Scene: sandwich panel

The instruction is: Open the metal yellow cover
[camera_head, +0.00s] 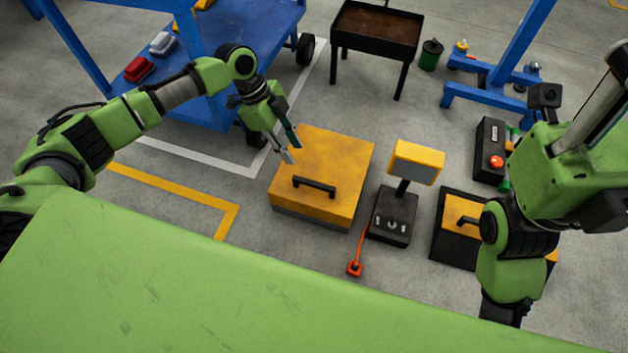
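The yellow metal cover (338,172) is a large, worn, flat-topped square lid on a dark base, in the middle of the head view. It lies flat and looks closed. A black bar handle (314,187) is fixed near its front edge. My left gripper (292,149) is above the cover's back left part, behind the handle and apart from it. Its two fingers are spread with nothing between them. My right arm comes down at the right, and its gripper is hidden behind my green body.
Right of the cover stands a black control box with a yellow-framed screen (416,163). A red switch on a cable (355,268) lies in front. A smaller yellow-topped box (455,213) is partly behind my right arm. A blue cart (262,22) stands back left.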

